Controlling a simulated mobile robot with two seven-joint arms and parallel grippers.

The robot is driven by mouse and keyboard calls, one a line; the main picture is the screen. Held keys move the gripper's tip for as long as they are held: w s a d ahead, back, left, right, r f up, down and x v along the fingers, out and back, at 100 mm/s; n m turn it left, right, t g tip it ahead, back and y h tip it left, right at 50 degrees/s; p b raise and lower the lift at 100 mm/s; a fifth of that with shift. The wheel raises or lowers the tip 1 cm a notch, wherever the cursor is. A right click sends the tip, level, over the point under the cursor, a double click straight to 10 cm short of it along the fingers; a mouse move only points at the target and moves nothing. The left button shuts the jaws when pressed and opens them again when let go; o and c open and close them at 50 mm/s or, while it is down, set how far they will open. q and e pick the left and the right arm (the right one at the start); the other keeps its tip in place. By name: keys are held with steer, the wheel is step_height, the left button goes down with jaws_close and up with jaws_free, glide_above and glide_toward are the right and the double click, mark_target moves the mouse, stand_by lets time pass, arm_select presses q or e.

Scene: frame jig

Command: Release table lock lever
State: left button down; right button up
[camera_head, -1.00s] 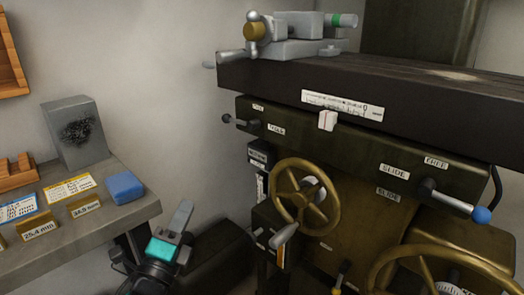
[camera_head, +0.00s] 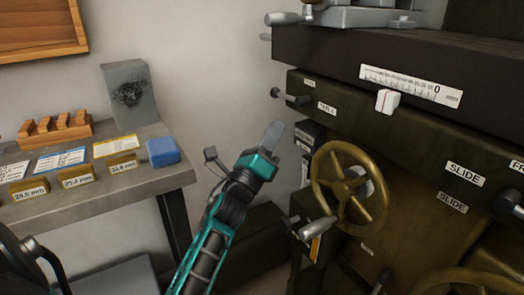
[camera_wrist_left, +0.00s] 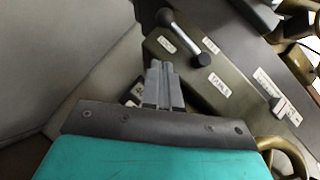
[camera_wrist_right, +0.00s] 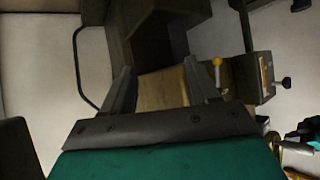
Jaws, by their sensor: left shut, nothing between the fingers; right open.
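The table lock lever (camera_head: 292,98) is a short rod with a dark ball end on the machine's olive front, near the TABLE label (camera_head: 327,108). The left wrist view shows the lever (camera_wrist_left: 184,40) with its dark knob up and left and its pivot at the lower right. My left gripper (camera_head: 272,133) is shut and empty, its fingers pointing up, below and a little left of the lever, apart from it. In the left wrist view its fingertips (camera_wrist_left: 158,68) appear just below the lever. My right gripper (camera_wrist_right: 158,72) is open and empty, seen only in the right wrist view.
A brass handwheel (camera_head: 349,185) stands out right of my left gripper. The scale plate (camera_head: 411,86) and white pointer (camera_head: 387,101) are on the machine's upper front. A grey bench (camera_head: 95,195) with a blue block (camera_head: 162,152) is at left. Bare wall lies between.

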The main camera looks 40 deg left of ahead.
mark_target(289, 97)
arm_select(q)
steer(key=shift+w+a+r+p, duration=0.1)
steer(key=shift+w+a+r, duration=0.25)
steer(key=shift+r, duration=0.3)
steer(key=shift+w+a+r+p, duration=0.1)
steer(key=shift+w+a+r, duration=0.25)
steer(key=shift+r, duration=0.25)
steer(key=shift+w+a+r+p, duration=0.1)
steer(key=shift+w+a+r, duration=0.25)
steer(key=shift+r, duration=0.3)
steer(key=shift+d, duration=0.15)
steer(key=shift+m, duration=0.4)
